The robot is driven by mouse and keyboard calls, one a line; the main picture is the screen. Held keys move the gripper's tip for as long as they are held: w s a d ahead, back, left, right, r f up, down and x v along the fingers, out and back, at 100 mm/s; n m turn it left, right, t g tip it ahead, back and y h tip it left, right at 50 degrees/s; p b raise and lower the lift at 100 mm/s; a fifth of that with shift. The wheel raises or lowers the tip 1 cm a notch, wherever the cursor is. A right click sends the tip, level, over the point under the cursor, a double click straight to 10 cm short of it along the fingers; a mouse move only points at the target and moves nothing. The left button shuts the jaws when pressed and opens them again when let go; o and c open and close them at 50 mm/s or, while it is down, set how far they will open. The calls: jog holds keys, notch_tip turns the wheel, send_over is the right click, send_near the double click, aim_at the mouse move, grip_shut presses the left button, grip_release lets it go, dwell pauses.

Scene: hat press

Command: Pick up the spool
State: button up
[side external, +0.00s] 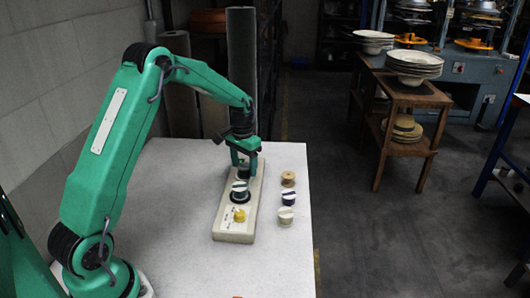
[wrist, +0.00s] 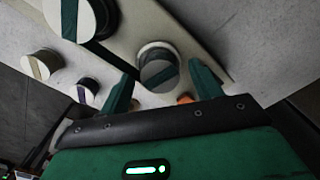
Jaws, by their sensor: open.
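The tan wooden spool (side external: 288,179) stands on the pale table near its right edge, to the right of the long board, in the side view. My gripper (side external: 243,160) is above the far part of the board, to the left of the spool and apart from it. In the wrist view my gripper (wrist: 163,88) is open.
The cream board (side external: 233,236) carries a teal-and-white piece (side external: 240,188) and a yellow knob (side external: 239,215). A navy-and-white piece (side external: 288,198) and a white-topped piece (side external: 286,216) stand in line with the spool. The table's left front (side external: 170,240) is clear.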

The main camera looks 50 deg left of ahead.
aim_at(246, 168)
dwell(0.3)
jog(key=c, duration=1.1)
jog(key=shift+r, duration=0.1)
jog(key=shift+r, duration=0.7)
jog(key=r, duration=0.1)
jog(key=d+r, duration=0.1)
jog(key=r, duration=0.1)
jog(key=shift+r, duration=0.1)
jog(key=d+r, duration=0.2)
jog(key=d, duration=0.1)
jog(key=s+d+r, duration=0.1)
jog(key=d+r, duration=0.1)
jog(key=d, duration=0.2)
jog(key=s+d+r, duration=0.1)
jog(key=d+r, duration=0.1)
jog(key=d, duration=0.1)
jog(key=shift+s+d+r, duration=0.1)
jog(key=shift+d+r, duration=0.05)
jog(key=shift+d, duration=0.05)
jog(key=shift+d, duration=0.1)
